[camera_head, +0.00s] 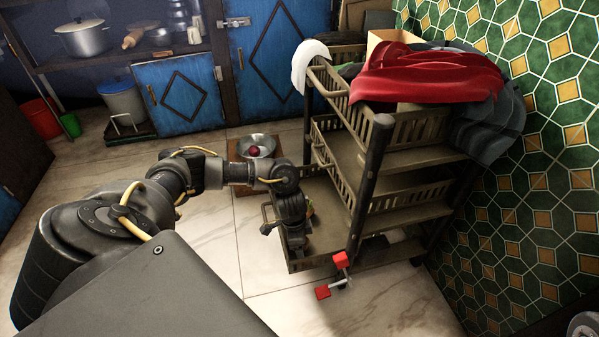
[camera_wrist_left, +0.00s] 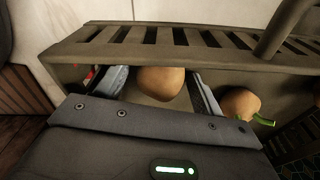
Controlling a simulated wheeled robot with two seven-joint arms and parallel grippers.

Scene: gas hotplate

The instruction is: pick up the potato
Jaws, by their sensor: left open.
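A brown, rounded potato (camera_wrist_left: 162,84) lies in the low drawer of the cart in the left wrist view. My left gripper (camera_wrist_left: 158,74) is open, with one finger on each side of the potato. I cannot tell whether either finger touches it. In the head view, my left arm comes in from the left and points down into the lowest drawer (camera_head: 305,262) of the cart, where the arm hides the potato. My right gripper is not in view.
Another round brown item (camera_wrist_left: 240,103) lies right of the fingers, beside something green (camera_wrist_left: 263,120). The slatted drawer wall (camera_wrist_left: 160,38) is close beyond the fingertips. Cart shelves (camera_head: 400,185) rise at right.

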